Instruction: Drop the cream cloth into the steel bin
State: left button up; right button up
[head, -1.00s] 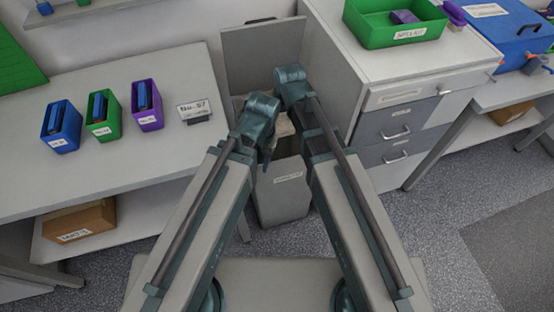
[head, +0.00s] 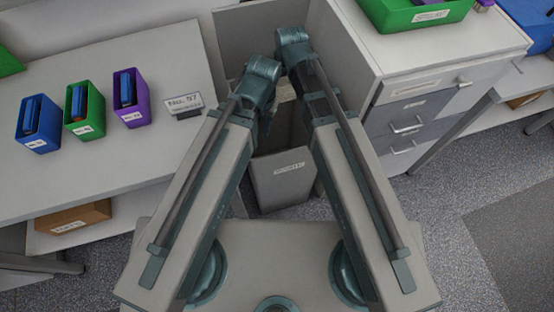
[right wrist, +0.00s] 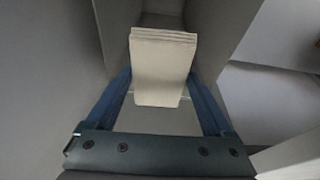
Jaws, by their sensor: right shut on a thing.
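The cream cloth (right wrist: 162,65) is a folded, layered pad between the two blue fingers of my right gripper (right wrist: 160,104) in the right wrist view. The gripper is shut on it. In the head view only a small pale patch shows between my arms, and my right gripper is mostly hidden. The steel bin (head: 284,181) is a grey, open-topped box with a front label, standing on the floor between the bench and the drawer cabinet. My arms partly cover its opening. Whether the cloth is inside the rim cannot be told. My left gripper (head: 267,108) is dark and mostly hidden; its jaws are unclear.
The bench (head: 70,180) at left holds blue (head: 38,128), green (head: 84,112) and purple (head: 131,98) boxes and a sign (head: 183,105). The drawer cabinet (head: 415,110) stands close on the right. A grey panel (head: 235,35) rises behind the bin. Open floor lies at lower right.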

jog(key=shift+f+b, duration=2)
jog(key=shift+f, duration=0.35)
jog(key=o, duration=0.9)
jog(key=shift+r, duration=0.1)
jog(key=p+v, duration=1.3)
jog(key=shift+r, duration=0.35)
